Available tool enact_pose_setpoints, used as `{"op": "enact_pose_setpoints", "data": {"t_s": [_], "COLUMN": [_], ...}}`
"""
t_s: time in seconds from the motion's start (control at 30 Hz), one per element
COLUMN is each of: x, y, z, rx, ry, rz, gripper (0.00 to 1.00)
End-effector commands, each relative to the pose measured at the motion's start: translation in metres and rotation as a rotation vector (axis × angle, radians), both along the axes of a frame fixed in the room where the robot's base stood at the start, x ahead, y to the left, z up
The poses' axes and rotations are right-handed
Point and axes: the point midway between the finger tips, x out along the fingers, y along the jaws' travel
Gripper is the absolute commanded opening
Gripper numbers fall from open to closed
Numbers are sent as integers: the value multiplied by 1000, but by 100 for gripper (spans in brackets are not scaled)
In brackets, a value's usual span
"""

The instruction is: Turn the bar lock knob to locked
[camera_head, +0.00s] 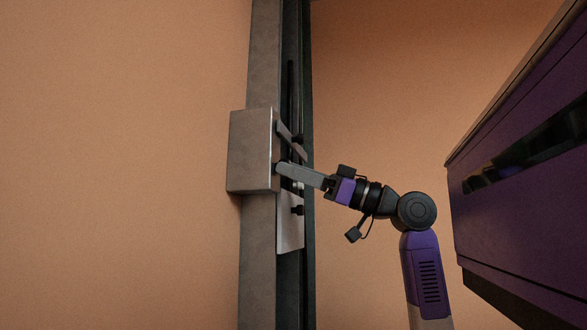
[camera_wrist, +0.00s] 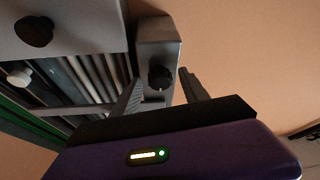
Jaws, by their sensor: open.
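A round black knob (camera_wrist: 161,77) sits on the end of a grey block (camera_wrist: 158,38) in the wrist view; it looks like the bar lock knob, but no label shows. My gripper (camera_wrist: 160,80) is open, with one finger on each side of this knob. I see no clear contact. In the head view my gripper (camera_head: 279,168) reaches in from the right, its tips at the edge of a grey metal box (camera_head: 250,150) on the upright beam (camera_head: 260,60). The knob between the fingers is hidden there. Its locked or unlocked setting cannot be read.
A second black knob (camera_wrist: 34,31) is on a grey plate, with a pale knob (camera_wrist: 20,77) below it in the wrist view. Dark rails lie left of the fingers. A large purple housing (camera_head: 530,190) stands at the right; bare wall is at the left.

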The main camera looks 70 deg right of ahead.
Motion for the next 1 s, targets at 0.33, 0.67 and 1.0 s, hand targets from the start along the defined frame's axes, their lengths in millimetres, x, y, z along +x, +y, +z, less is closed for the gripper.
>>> {"op": "enact_pose_setpoints", "data": {"t_s": [0.33, 0.67, 1.0], "x": [3, 2, 2], "y": [0, 0, 2], "z": [1, 1, 2], "rx": [0, 0, 77], "ry": [0, 0, 4], "rz": [0, 0, 1], "gripper": [44, 0, 0]}}
